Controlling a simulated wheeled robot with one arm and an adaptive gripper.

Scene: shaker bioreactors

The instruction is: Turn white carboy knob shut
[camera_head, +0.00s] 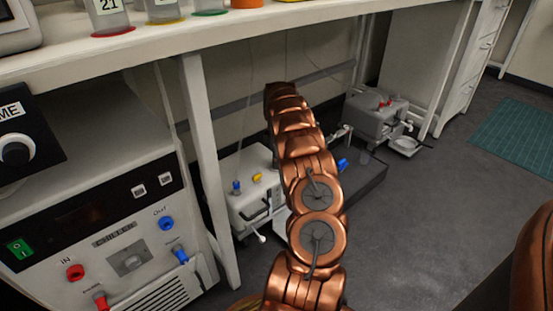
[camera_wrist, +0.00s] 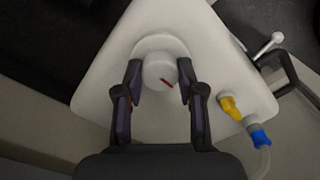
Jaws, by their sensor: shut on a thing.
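The white carboy (camera_wrist: 100,95) fills the middle of the wrist view, seen from above. Its round white knob (camera_wrist: 157,60) has a short red mark on its face, slanting down to the right. My gripper (camera_wrist: 160,72) has one dark finger on each side of the knob and is shut on it. In the head view the white carboy (camera_head: 250,203) stands under the bench, partly behind my copper arm. The knob and my gripper are hidden there by the arm.
A yellow valve (camera_wrist: 231,107) and a blue fitting (camera_wrist: 260,137) with a tube sit beside the knob. A grey carboy (camera_head: 375,118) stands further back. A bench leg (camera_head: 208,165) and the chiller (camera_head: 100,235) are at left. The bench top (camera_head: 180,48) is overhead.

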